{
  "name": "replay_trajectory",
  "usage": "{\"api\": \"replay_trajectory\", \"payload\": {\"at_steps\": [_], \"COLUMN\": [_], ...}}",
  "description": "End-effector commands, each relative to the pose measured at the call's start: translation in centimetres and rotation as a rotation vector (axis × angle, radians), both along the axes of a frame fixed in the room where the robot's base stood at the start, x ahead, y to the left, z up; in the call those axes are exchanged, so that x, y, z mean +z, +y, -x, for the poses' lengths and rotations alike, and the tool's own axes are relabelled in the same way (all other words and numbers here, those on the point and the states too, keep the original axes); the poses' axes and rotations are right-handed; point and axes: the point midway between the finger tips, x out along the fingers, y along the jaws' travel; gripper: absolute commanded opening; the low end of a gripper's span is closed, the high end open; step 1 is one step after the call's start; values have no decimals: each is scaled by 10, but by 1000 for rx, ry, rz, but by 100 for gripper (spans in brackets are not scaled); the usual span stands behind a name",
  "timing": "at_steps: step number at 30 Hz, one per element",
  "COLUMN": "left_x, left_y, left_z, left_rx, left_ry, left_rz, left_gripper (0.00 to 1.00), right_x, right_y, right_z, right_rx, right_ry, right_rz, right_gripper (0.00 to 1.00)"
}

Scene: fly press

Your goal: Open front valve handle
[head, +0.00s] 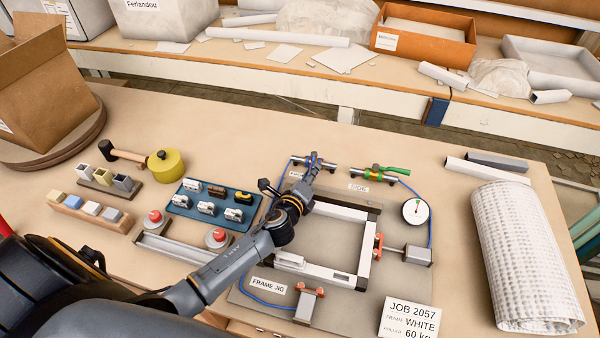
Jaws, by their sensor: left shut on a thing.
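The front valve (329,164) is a small metal valve at the back edge of the frame jig board, behind a partly covered label (294,175). My left gripper (312,167) reaches over the jig from the front left and is shut at this valve, on its handle. A bit of blue shows at the fingertips; most of the handle is hidden by the gripper, so its angle is unclear. To the right, the side valve (372,169) has a green handle (396,171) and a label reading SIDE (359,187). My right gripper is out of view.
The white frame (362,240) lies in the jig board (395,285) below my arm. A wrapped roll (525,255) lies far right.

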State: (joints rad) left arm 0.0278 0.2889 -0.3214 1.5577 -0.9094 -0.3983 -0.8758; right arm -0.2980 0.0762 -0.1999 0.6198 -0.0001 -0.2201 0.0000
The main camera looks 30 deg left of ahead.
Motion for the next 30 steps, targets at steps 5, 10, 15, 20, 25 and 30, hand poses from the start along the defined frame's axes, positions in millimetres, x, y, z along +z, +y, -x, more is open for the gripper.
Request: {"api": "replay_trajectory", "payload": {"at_steps": [5,10,15,20,25,30], "left_x": [0,-1,0,0,3,11], "left_y": [-1,0,-1,-1,-3,-5], "left_z": [0,0,0,2,22,58], "left_rx": [2,2,1,1,-1,-1], "left_ry": [2,2,1,2,2,4], "left_rz": [-3,-3,-2,-2,-2,-2], "left_gripper": [0,25,25,25,25,25], "right_x": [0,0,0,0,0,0], "right_y": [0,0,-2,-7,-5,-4], "right_z": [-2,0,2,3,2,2], "right_rx": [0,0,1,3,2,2], "right_ry": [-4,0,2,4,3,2], "right_rz": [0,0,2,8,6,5], "right_gripper": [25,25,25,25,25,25]}}
